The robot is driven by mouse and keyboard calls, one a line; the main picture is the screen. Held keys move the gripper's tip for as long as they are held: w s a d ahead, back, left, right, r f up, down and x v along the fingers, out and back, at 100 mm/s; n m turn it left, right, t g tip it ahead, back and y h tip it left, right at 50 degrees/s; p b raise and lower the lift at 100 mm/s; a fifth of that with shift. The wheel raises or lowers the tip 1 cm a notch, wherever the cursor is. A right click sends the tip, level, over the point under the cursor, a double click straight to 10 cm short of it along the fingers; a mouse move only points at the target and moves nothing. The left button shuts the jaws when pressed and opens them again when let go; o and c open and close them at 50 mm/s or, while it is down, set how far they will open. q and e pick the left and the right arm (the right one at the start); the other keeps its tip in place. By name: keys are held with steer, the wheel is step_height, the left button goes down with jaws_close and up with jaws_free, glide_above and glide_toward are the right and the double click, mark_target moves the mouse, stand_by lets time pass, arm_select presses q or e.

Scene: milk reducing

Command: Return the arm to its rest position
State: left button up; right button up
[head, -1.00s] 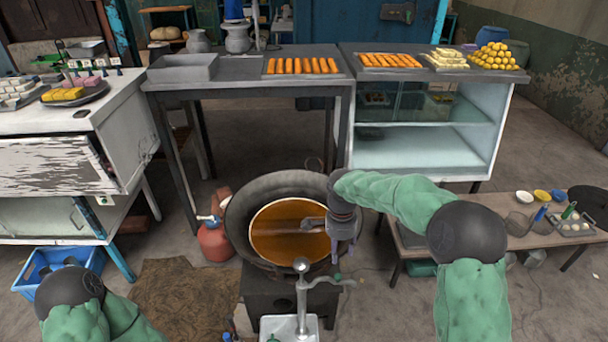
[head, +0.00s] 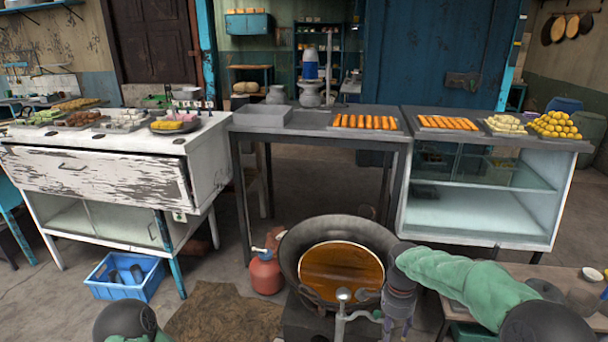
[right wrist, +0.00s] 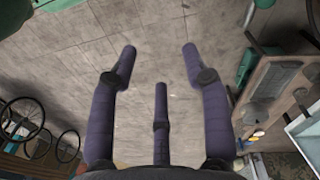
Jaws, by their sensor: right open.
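My right arm (head: 470,285) reaches in from the right in the head view, in a green sleeve. My right gripper (head: 397,328) hangs at the right rim of the large dark pan (head: 295,262), low in the picture. In the right wrist view the gripper (right wrist: 158,62) has its purple fingers spread apart with nothing between them, above grey floor. Of my left arm only a dark joint (head: 125,320) and a bit of green sleeve show at the bottom left; the left gripper is out of view.
The pan holds brown-orange liquid (head: 340,265). A metal stand (head: 343,300) rises in front of it, and a red canister (head: 265,272) stands left. Behind are a grey table (head: 310,122), a glass-fronted cabinet (head: 480,205) and a white cabinet (head: 95,175). A low table (head: 570,275) is at right.

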steer(key=s+a+f+n+y, duration=0.1)
steer(key=s+a+f+n, duration=0.15)
steer(key=f, duration=0.35)
steer(key=s+a+f+n+y, duration=0.1)
steer(key=a+f+n, duration=0.15)
steer(key=f, duration=0.25)
arm_select(q)
steer(key=shift+r+p, duration=0.8)
steer(key=shift+r, duration=0.05)
arm_select(e)
steer(key=s+a+f+n+y, duration=0.1)
steer(key=s+a+f+n, duration=0.2)
steer(key=s+f, duration=0.4)
steer(key=s+a+f+n+t+y, duration=0.1)
steer(key=s+a+f+n, duration=0.3)
steer(key=s+f, duration=0.4)
steer(key=s+a, duration=0.1)
steer(key=s, duration=0.5)
steer(key=shift+a+f, duration=0.3)
steer(key=shift+a, duration=0.05)
